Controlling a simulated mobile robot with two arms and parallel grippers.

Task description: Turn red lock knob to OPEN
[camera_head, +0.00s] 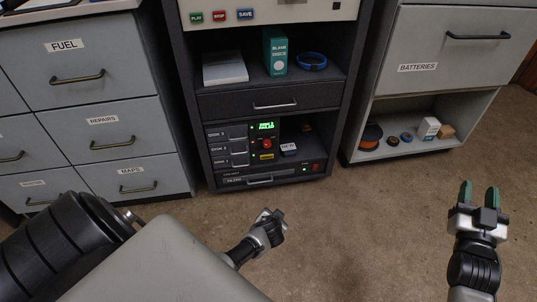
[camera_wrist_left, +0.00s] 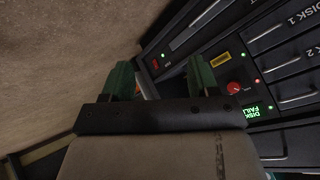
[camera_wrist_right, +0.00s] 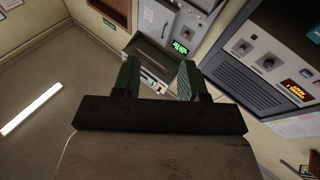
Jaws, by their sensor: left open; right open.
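The red lock knob (camera_head: 267,143) is on the dark disk unit low in the middle rack, below a green display (camera_head: 266,126). The left wrist view shows the red knob (camera_wrist_left: 236,88) right of my fingers, with the green display (camera_wrist_left: 252,112) beside it. Its pointer setting is too small to read. My left gripper (camera_head: 270,213) is open and empty, low in front of the rack and apart from the knob; its fingers show in the left wrist view (camera_wrist_left: 160,78). My right gripper (camera_head: 480,194) is open and empty over the floor at right; it also shows in the right wrist view (camera_wrist_right: 158,80).
A dark drawer (camera_head: 274,104) and a shelf with a green box (camera_head: 275,51) and blue ring (camera_head: 312,61) are above the unit. Drawer cabinets (camera_head: 80,78) stand at left. A cabinet with an open lower shelf (camera_head: 400,151) stands at right. The floor (camera_head: 360,215) in front is clear.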

